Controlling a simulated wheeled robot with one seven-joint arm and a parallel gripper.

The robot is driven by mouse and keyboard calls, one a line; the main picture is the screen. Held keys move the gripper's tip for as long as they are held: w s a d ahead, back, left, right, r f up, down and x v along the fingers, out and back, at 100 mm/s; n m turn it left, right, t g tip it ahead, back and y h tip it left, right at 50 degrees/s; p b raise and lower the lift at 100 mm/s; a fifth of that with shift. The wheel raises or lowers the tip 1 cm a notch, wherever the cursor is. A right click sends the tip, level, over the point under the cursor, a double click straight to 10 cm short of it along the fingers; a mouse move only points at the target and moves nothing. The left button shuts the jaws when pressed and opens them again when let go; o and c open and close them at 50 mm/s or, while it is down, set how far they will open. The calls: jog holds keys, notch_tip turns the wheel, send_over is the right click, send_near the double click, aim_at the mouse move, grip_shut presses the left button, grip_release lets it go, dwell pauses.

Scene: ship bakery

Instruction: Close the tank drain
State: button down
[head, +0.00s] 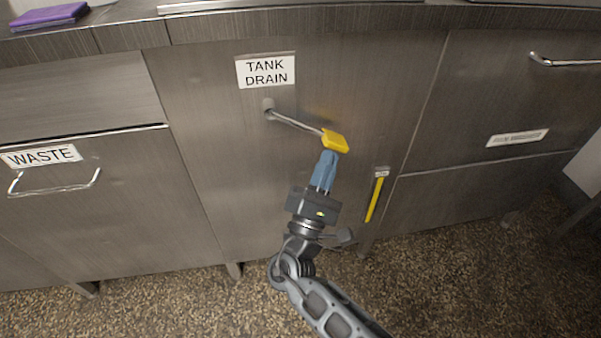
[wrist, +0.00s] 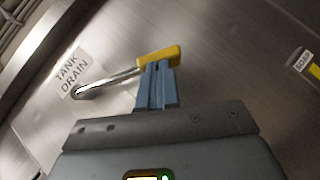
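The tank drain lever is a thin metal rod (head: 295,122) on a round pivot below the TANK DRAIN sign (head: 266,70). It slants slightly down to the right and ends in a yellow grip (head: 335,141). My gripper (head: 330,156) is just below the yellow grip, its blue fingers pointing up at it. In the wrist view, the fingers (wrist: 157,66) lie close together and overlap the lower edge of the yellow grip (wrist: 160,54). The fingers look shut with nothing between them. I cannot tell whether the tips touch the grip.
A WASTE drawer (head: 60,200) with a handle is at left, and drawers (head: 490,190) are at right. A purple item (head: 50,17) lies on the counter. Panel space around the lever is clear.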

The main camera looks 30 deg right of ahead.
jog(key=d+r, duration=0.1)
jog(key=r+p, duration=0.1)
jog(key=s+d+r+p, duration=0.1)
jog(key=shift+d+r, duration=0.3)
jog(key=shift+r, duration=0.1)
jog(key=shift+s+d+r+p, duration=0.1)
jog(key=shift+d+r+p, duration=0.25)
jog(key=shift+r, duration=0.35)
jog(key=shift+d+r+p, duration=0.2)
jog(key=shift+r+p, duration=0.25)
jog(key=shift+r, duration=0.35)
jog(key=b, duration=0.4)
send_near(343, 150)
jog(key=s+d, duration=0.1)
jog(key=d, duration=0.1)
jog(key=s+d+f, duration=0.1)
jog(key=s+d, duration=0.1)
jog(key=shift+s+f, duration=0.1)
jog(key=shift+s, duration=0.05)
